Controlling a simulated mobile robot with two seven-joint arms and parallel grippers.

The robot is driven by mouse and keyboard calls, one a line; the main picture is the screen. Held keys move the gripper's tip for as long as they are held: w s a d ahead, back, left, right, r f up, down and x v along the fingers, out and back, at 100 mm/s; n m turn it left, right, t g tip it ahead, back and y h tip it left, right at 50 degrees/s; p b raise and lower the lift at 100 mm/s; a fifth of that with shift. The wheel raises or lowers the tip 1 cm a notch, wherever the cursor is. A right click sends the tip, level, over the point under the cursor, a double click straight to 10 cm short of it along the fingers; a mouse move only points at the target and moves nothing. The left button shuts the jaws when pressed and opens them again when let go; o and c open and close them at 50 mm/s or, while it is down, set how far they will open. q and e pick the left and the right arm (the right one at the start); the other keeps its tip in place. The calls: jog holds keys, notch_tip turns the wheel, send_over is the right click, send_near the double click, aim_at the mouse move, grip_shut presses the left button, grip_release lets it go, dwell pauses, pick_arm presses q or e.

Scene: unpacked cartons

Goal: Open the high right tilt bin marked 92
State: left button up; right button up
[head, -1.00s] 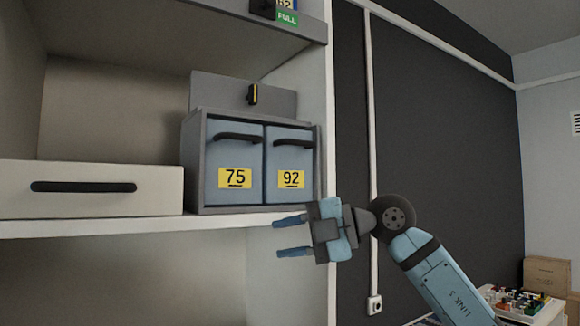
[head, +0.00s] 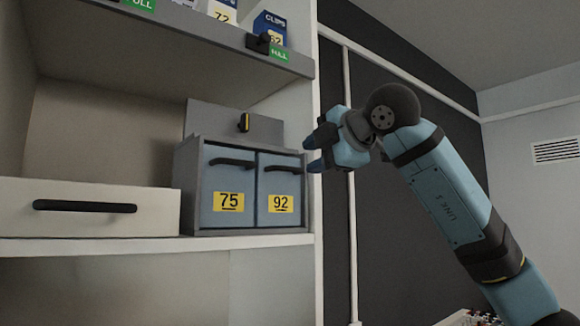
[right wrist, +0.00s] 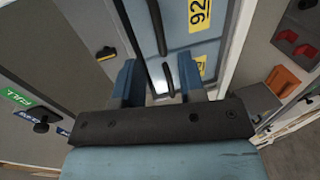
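The tilt bin marked 92 (head: 280,185) is the right one of two blue-fronted bins in a grey housing on the shelf. Its front stands upright and closed, with a dark bar handle (head: 283,169) near the top. In the right wrist view, its label (right wrist: 200,12) and handle (right wrist: 157,25) show at the top, turned sideways. My right gripper (head: 311,154) is open and empty, right of bin 92 at about handle height in the head view. Its spread blue fingers also show in the right wrist view (right wrist: 158,80). My left gripper is not in view.
The bin marked 75 (head: 228,188) is beside it on the left, also closed. A grey panel with a black-and-yellow latch (head: 244,122) rises behind the housing. A white drawer (head: 85,208) is further left. An upper shelf (head: 230,50) with labelled boxes overhangs. A white upright (head: 319,240) borders the right.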

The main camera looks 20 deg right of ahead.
aim_at(292, 169)
jog(key=p+x, duration=0.1)
jog(key=x, duration=0.7)
jog(key=shift+c, duration=0.5)
grip_shut()
